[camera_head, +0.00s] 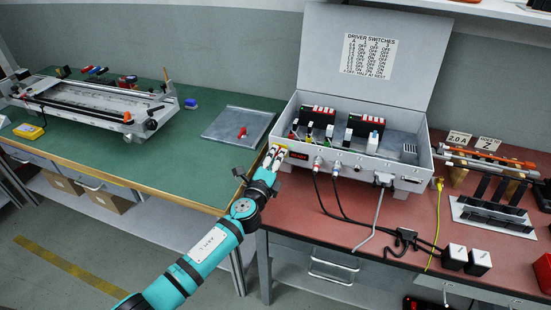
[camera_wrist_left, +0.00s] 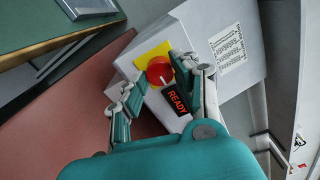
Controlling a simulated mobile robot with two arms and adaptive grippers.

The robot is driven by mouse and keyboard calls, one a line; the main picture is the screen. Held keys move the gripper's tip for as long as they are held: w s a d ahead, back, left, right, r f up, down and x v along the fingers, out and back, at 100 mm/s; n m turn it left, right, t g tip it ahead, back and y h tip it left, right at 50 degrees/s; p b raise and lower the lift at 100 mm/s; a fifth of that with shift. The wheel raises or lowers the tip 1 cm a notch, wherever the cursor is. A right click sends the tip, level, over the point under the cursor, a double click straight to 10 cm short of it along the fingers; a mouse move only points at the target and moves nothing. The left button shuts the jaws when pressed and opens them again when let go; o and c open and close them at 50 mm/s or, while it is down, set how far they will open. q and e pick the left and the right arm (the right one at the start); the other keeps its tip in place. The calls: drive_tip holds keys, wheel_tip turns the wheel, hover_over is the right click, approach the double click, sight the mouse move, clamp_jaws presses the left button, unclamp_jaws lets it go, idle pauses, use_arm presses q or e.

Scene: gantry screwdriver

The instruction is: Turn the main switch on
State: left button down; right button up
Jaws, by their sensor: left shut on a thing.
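The main switch is a red round knob (camera_wrist_left: 158,70) with a pale line on it, set on a yellow plate (camera_wrist_left: 150,53) on the side of the grey control box (camera_head: 318,101). A display (camera_wrist_left: 178,99) beside it reads READY in red; it also shows in the head view (camera_head: 298,155). My left gripper (camera_head: 275,151) is at the left front corner of the box, shut on the knob. In the left wrist view its fingers (camera_wrist_left: 157,85) lie on either side of the knob. In the head view the gripper hides the knob. My right gripper is not in view.
The box stands open on a red-topped table (camera_head: 330,228), with cables plugged into its front. Dark cables and two white-topped blocks (camera_head: 467,258) lie to the right. A green table (camera_head: 215,160) on the left carries a metal tray (camera_head: 228,127) and a gantry frame (camera_head: 90,103).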

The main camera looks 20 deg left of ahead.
use_arm(q)
drive_tip(key=c, duration=1)
unclamp_jaws()
drive_tip(key=s, duration=1.2)
drive_tip(key=shift+a, duration=0.2)
